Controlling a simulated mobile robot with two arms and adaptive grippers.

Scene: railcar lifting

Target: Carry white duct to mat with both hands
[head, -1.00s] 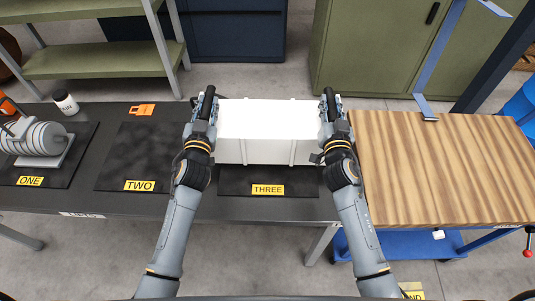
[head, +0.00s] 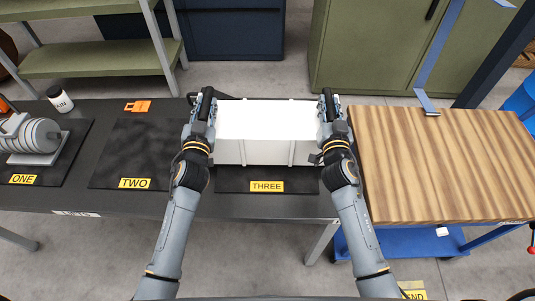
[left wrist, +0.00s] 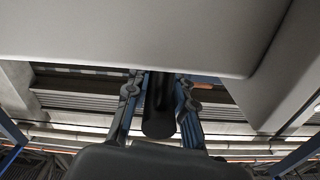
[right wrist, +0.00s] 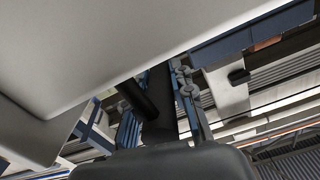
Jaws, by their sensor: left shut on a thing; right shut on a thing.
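The white duct (head: 266,150), a long box with ribs on its front face, is held level between my two grippers over the rear part of the black mat marked THREE (head: 230,184). I cannot tell whether its underside touches the mat. My left gripper (head: 204,105) is shut on a black bar at the duct's left end. My right gripper (head: 328,105) is shut on a similar bar at the right end. In the left wrist view the dark bar (left wrist: 158,118) sits between the fingers below the pale duct (left wrist: 140,35). The right wrist view also shows the duct (right wrist: 100,50).
Mat TWO (head: 125,150) is bare, with an orange piece (head: 138,106) behind it. Mat ONE (head: 45,178) bears a grey cylindrical part (head: 35,136). A white bottle (head: 60,99) stands behind it. A wooden-topped cart (head: 440,165) stands close at the right.

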